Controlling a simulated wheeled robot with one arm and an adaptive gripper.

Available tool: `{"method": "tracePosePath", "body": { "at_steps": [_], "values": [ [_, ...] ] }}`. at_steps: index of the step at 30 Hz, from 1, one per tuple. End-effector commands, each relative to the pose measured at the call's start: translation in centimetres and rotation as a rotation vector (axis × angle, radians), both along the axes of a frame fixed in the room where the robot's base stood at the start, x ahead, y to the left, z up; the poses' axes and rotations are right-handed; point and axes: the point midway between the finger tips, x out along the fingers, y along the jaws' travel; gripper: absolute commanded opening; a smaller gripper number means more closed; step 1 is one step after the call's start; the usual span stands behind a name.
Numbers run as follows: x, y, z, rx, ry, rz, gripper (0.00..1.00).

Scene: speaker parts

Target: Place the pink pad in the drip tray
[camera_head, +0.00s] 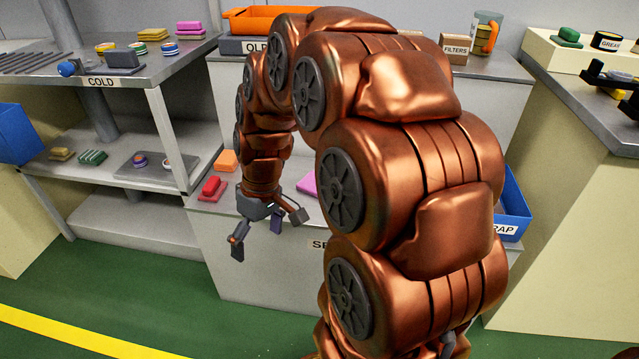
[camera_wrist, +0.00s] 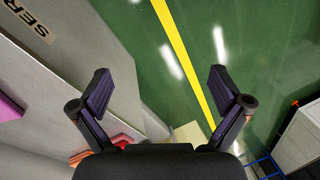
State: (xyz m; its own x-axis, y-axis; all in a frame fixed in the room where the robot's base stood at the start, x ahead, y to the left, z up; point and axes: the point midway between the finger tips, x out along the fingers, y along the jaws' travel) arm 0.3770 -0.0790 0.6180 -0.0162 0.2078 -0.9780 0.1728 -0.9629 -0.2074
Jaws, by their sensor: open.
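A flat pink pad (camera_head: 307,184) lies on the lower bench marked with a label starting "SE", just right of and behind my gripper, partly hidden by my arm. A pink shape at the left edge of the wrist view (camera_wrist: 10,108) appears to be this pad. My gripper (camera_head: 262,234) is open and empty, in front of the bench edge; in the wrist view (camera_wrist: 160,76) its spread fingers have only floor between them. No tray is labelled as the drip tray; a flat grey tray (camera_head: 128,170) with small round items lies on the left rack's lower shelf.
A red block (camera_head: 212,187) and an orange piece (camera_head: 227,160) sit left of my gripper on the bench. More pink pads (camera_head: 190,26) are stacked on the COLD shelf. A blue bin (camera_head: 513,205) stands right, partly behind my arm. Green floor in front is clear.

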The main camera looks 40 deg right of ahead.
Motion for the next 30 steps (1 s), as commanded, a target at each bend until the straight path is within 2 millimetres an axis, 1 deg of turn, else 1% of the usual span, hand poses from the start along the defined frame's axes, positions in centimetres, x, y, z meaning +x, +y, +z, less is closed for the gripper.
{"method": "tracePosePath", "body": {
  "at_steps": [1, 2, 3, 5, 6, 8, 9, 11, 12, 15, 18, 21, 23, 30],
  "values": [
    [1.8, -2.2, 0.2, 0.009, -0.038, -0.006, 1.0],
    [2.7, -3.4, 0.2, 0.011, -0.059, -0.003, 1.0],
    [3.9, -5.1, 0.2, 0.012, -0.091, -0.002, 1.0],
    [5.6, -7.9, 0.2, 0.009, -0.14, 0.001, 1.0],
    [6.5, -9.8, 0.1, 0.009, -0.168, 0.002, 1.0],
    [7.7, -12.9, 0.1, -0.003, -0.215, 0.001, 1.0],
    [8.3, -15.1, -0.1, -0.012, -0.241, 0.001, 1.0],
    [9.0, -18.3, -0.2, -0.031, -0.281, 0.0, 1.0],
    [9.4, -20.3, -0.3, -0.045, -0.306, -0.001, 1.0],
    [9.6, -24.7, -0.7, -0.076, -0.352, -0.003, 1.0],
    [9.5, -27.9, -1.0, -0.104, -0.38, -0.003, 1.0],
    [9.4, -29.7, -1.2, -0.121, -0.396, -0.002, 1.0],
    [9.3, -30.3, -1.4, -0.128, -0.401, -0.003, 1.0],
    [10.1, -30.3, -3.4, -0.132, -0.405, -0.001, 1.0]
  ]
}}
